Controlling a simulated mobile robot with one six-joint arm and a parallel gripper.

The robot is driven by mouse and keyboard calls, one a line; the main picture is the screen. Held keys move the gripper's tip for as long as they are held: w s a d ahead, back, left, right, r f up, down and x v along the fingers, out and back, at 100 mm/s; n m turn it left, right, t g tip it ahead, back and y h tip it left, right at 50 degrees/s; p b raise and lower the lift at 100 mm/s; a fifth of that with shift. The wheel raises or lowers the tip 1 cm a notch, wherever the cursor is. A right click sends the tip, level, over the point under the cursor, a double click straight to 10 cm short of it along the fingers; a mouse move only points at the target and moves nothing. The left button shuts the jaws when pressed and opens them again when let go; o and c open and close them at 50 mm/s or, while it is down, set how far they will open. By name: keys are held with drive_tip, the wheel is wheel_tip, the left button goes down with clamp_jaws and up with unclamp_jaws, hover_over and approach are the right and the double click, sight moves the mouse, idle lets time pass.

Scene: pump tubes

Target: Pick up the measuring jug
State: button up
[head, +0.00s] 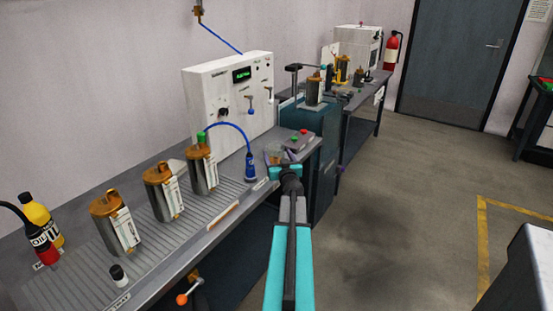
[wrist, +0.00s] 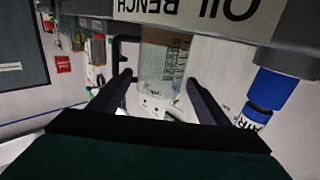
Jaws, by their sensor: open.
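The measuring jug (wrist: 163,68) is clear, with dark markings on its side. In the wrist view it shows ahead, between the two dark fingers of my gripper (wrist: 158,78). The fingers are open, with one on each side of it; I cannot tell whether they touch it. In the head view my gripper (head: 284,172) is at the right end of the grey bench, and the jug (head: 274,155) is small and partly hidden just behind it.
A blue air nozzle (head: 250,166) stands left of my gripper. A control box (head: 299,141) with red and green buttons is close behind. Several metal canisters (head: 201,168) line the grooved bench (head: 225,212). A white panel (head: 215,95) rises behind. The floor (head: 400,200) at right is clear.

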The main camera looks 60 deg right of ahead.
sight(274, 145)
drive_tip(key=shift+x, duration=1.25)
drive_tip(key=shift+w+d, duration=0.1)
drive_tip(key=shift+x, duration=2.45)
drive_tip(key=shift+f, duration=0.15)
drive_tip(key=c, duration=0.8)
drive_tip(key=shift+r, duration=0.55)
drive_tip(key=s+a+r+p, duration=0.1)
drive_tip(key=s, duration=0.4)
drive_tip(key=s+a+r+p, duration=0.1)
drive_tip(key=s+a, duration=0.1)
drive_tip(key=s, duration=0.3)
drive_tip(key=s+a+r, duration=0.1)
drive_tip(key=s+r, duration=0.1)
drive_tip(key=s, duration=0.3)
drive_tip(key=shift+s+a+p, duration=0.1)
drive_tip(key=shift+a+p, duration=0.3)
